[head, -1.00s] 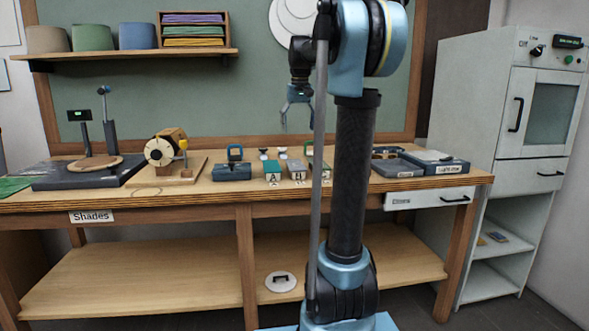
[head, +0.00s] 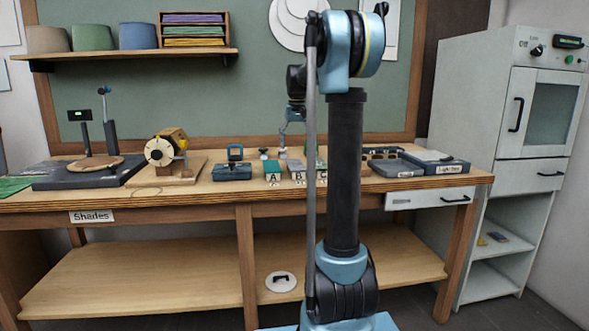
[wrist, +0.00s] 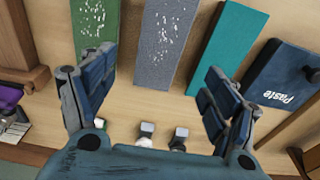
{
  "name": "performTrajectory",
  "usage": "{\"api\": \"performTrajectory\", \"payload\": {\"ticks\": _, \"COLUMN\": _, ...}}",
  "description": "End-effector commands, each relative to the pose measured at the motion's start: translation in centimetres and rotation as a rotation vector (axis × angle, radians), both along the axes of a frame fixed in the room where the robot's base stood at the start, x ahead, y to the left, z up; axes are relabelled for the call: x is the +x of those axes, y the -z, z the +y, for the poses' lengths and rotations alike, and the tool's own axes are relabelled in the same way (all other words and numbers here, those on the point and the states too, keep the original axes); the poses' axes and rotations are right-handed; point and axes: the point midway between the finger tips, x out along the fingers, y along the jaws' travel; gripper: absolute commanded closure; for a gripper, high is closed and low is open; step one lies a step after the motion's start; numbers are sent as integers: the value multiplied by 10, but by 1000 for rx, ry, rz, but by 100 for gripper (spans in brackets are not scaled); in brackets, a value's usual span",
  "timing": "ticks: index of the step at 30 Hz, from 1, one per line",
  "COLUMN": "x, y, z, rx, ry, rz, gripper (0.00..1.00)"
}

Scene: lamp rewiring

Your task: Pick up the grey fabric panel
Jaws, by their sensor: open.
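The grey fabric panel (wrist: 168,40) lies flat in the upper middle of the wrist view, with white specks on its face. In the head view it is the grey strip (head: 297,166) tagged B on the bench. My gripper (wrist: 155,80) is open and empty, its fingers spread to either side of the grey panel's near end in the picture. In the head view my gripper (head: 283,147) hangs low over the back of the bench by the panels; its fingertips are small and hard to make out.
A green panel (wrist: 97,25) lies left of the grey one and a teal panel (wrist: 228,50) right of it. A dark blue Paste box (wrist: 285,80) is beyond the teal. Small weights or knobs (wrist: 147,130) stand below the grey panel.

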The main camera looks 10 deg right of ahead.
Motion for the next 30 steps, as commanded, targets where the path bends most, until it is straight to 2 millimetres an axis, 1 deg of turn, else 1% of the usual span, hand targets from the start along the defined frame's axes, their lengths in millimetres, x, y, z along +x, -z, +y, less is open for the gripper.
{"api": "performTrajectory", "payload": {"ticks": 1, "x": 1, "y": 7, "z": 0, "rx": 0, "ry": 0, "rz": 0, "gripper": 20}}
{"api": "performTrajectory", "payload": {"ticks": 3, "x": 2, "y": 14, "z": 0, "rx": 0, "ry": 0, "rz": 0, "gripper": 20}}
{"api": "performTrajectory", "payload": {"ticks": 11, "x": 2, "y": 29, "z": 0, "rx": 0, "ry": 0, "rz": 0, "gripper": 20}}
{"api": "performTrajectory", "payload": {"ticks": 18, "x": 2, "y": 61, "z": 0, "rx": 0, "ry": 0, "rz": 0, "gripper": 20}}
{"api": "performTrajectory", "payload": {"ticks": 21, "x": 3, "y": 70, "z": 0, "rx": 0, "ry": 0, "rz": 0, "gripper": 20}}
{"api": "performTrajectory", "payload": {"ticks": 24, "x": 3, "y": 74, "z": 0, "rx": 0, "ry": 0, "rz": 0, "gripper": 20}}
{"api": "performTrajectory", "payload": {"ticks": 30, "x": 3, "y": 74, "z": 0, "rx": 0, "ry": 1, "rz": 0, "gripper": 20}}
